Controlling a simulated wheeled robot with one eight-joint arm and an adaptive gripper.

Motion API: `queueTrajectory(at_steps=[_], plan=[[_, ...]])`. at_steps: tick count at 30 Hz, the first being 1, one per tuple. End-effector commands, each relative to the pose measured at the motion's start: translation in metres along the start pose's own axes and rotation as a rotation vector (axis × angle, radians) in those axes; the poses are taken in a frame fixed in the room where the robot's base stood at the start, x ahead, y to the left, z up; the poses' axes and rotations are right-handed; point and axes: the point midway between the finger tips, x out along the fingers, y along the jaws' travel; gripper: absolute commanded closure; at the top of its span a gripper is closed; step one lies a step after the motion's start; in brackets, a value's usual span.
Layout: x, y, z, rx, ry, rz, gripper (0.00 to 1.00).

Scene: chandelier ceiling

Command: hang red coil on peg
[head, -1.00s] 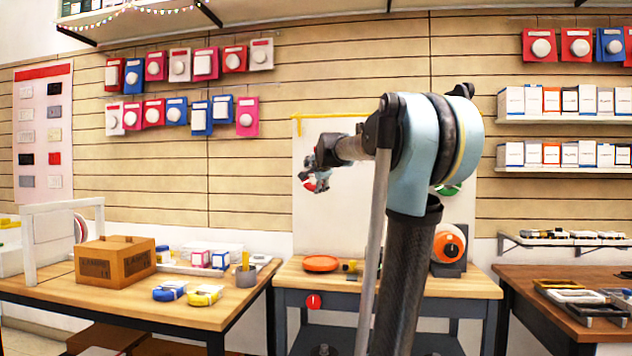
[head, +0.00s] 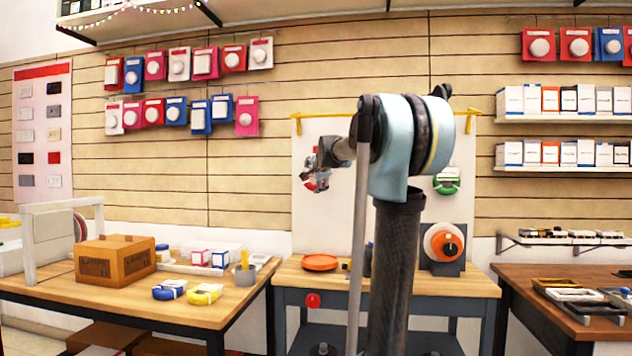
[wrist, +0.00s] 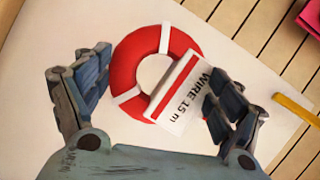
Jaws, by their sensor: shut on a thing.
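The red coil (wrist: 135,60), a ring with white bands and a white label reading "WIRE 15 m", is between the two fingers of my gripper (wrist: 165,85) in the wrist view. My gripper is shut on it. In the head view my gripper (head: 319,174) is in front of the left part of the white board (head: 320,225), and a bit of the red coil (head: 309,184) shows beside it. I cannot make out a bare peg. The gap between coil and board cannot be judged.
A green coil (head: 447,187) hangs at the board's right. Below, the workbench (head: 440,284) holds an orange dish (head: 320,262) and an orange reel (head: 440,243). The left table (head: 120,302) carries a cardboard box (head: 115,262) and blue and yellow coils.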

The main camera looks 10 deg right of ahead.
Motion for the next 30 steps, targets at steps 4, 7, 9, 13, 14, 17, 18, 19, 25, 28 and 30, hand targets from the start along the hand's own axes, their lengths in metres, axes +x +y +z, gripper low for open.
queueTrajectory(at_steps=[4,7,9,13,14,17,18,19,25,28,30], plan=[[0.006,-0.001,-0.004,-0.001,0.002,0.000,0.47],[0.011,-0.001,-0.007,0.000,0.002,0.000,0.47],[0.014,-0.002,-0.009,0.001,0.002,0.000,0.47],[0.019,-0.003,-0.011,0.000,0.003,0.000,0.47],[0.020,-0.003,-0.012,0.000,0.003,0.000,0.47],[0.024,-0.004,-0.014,0.000,0.003,0.000,0.47],[0.026,-0.004,-0.015,0.000,0.003,0.000,0.47],[0.028,-0.004,-0.016,0.001,0.003,0.000,0.47],[0.036,-0.006,-0.020,0.000,0.002,0.000,0.47],[0.040,-0.004,-0.021,0.000,0.002,0.000,0.47],[0.043,-0.003,-0.021,0.000,0.002,0.000,0.47]])
